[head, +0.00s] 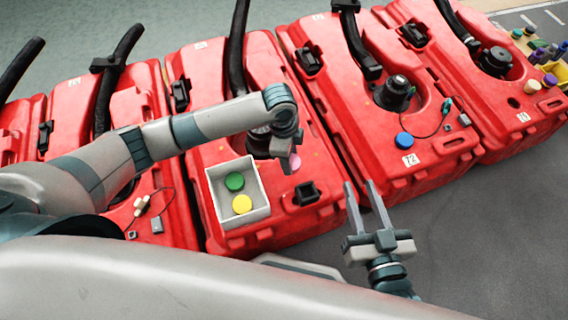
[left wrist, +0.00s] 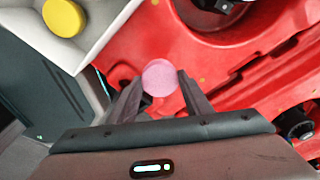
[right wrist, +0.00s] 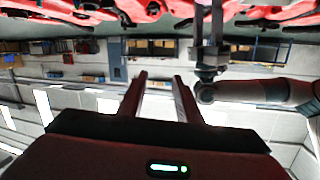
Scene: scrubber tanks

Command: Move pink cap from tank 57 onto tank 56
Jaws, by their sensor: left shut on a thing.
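The pink cap (head: 294,162) is held between the fingertips of my left gripper (head: 289,163). In the left wrist view the pink cap (left wrist: 160,77) sits between the two finger ends, over the red tank top; the gap below it is hard to judge. This is over the middle red tank (head: 210,130), beside its dark filler opening. A second red tank (head: 335,100) stands to its right, with a blue cap (head: 404,140) on top. I cannot read tank numbers 56 or 57. My right gripper (head: 358,184) is open and empty in front of the tanks.
A white tray (head: 262,204) with a green cap (head: 234,181) and a yellow cap (head: 242,204) sits on the middle tank. Thick black hoses (head: 236,45) rise from the tanks. More caps and a yellow bin (head: 550,80) are at the far right. Grey floor (head: 480,230) lies clear at lower right.

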